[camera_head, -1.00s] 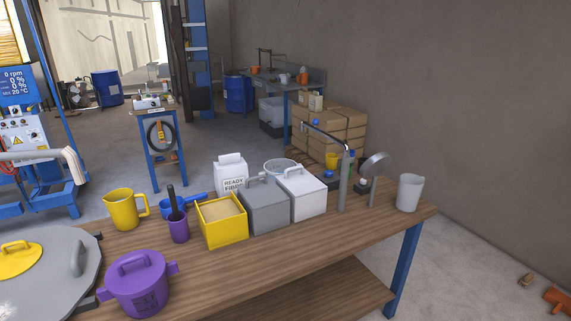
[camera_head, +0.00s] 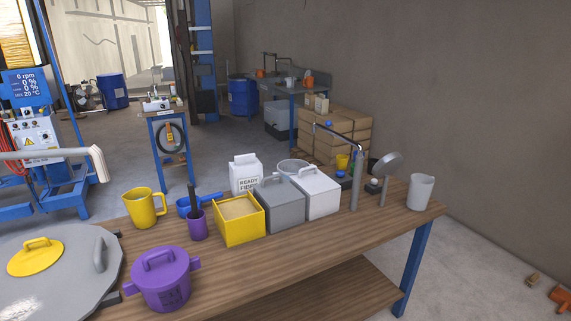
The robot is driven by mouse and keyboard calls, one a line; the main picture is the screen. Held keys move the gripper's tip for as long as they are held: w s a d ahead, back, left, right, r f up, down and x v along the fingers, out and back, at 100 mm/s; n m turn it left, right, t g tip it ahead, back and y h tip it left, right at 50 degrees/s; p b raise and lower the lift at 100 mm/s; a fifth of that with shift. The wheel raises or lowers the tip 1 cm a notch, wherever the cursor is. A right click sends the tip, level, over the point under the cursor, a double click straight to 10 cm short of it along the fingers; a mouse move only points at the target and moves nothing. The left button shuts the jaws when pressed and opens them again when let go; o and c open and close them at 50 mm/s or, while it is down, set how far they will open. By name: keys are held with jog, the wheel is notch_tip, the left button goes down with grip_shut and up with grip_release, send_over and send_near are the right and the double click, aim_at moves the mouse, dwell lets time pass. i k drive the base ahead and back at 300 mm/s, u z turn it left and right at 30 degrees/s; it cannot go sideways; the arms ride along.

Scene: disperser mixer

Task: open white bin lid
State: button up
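The white bin (camera_head: 319,198) stands on the wooden table, right of the grey bin. Its white lid (camera_head: 316,179) is on and closed, with a raised handle on top. The grey bin (camera_head: 282,210) touches or nearly touches it on the left and also has its lid on. The yellow bin (camera_head: 239,228), left of the grey one, is open and filled with a tan material. My gripper is not in view.
A metal tap (camera_head: 355,180) stands right of the white bin, with a round disc on a stand and a white beaker (camera_head: 420,192) beyond. A purple lidded pot (camera_head: 163,281) and yellow jug (camera_head: 146,208) are left. The table's front strip (camera_head: 310,240) is bare.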

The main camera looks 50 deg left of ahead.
aim_at(315, 182)
jog(key=z, duration=0.1)
jog(key=k, duration=0.2)
jog(key=u, duration=1.55)
jog(key=i, duration=0.55)
jog(key=u, duration=0.25)
